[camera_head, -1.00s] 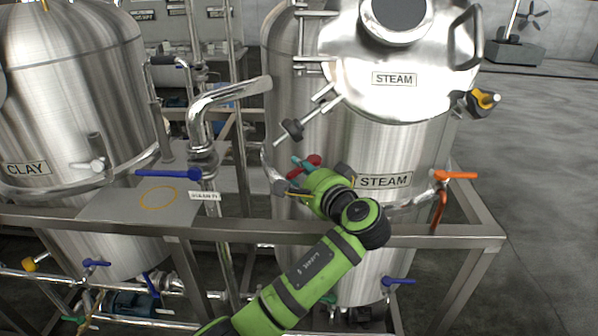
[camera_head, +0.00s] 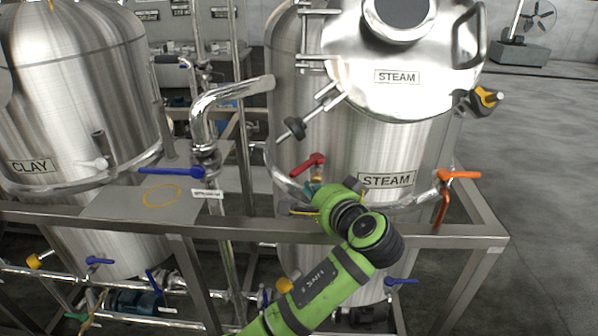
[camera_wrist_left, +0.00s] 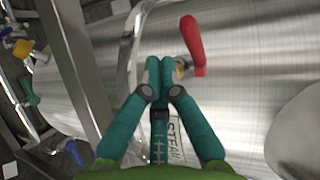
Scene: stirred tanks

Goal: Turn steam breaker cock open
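A red valve handle (camera_head: 309,163) is on the front of the steam tank (camera_head: 391,150), left of its lower STEAM label. In the left wrist view the red handle (camera_wrist_left: 193,44) points away from a brass fitting (camera_wrist_left: 181,66). My left gripper (camera_wrist_left: 159,75) has its two teal fingers together beside the fitting, left of and apart from the red handle. Nothing shows between the fingers. In the head view my left gripper (camera_head: 315,183) is just below the handle and partly hides the fitting. My right gripper is not in view.
An orange handle (camera_head: 460,175) is on the pipe to the right, and a blue handle (camera_head: 171,171) is to the left. The CLAY tank (camera_head: 75,100) stands at left. Open floor lies at right.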

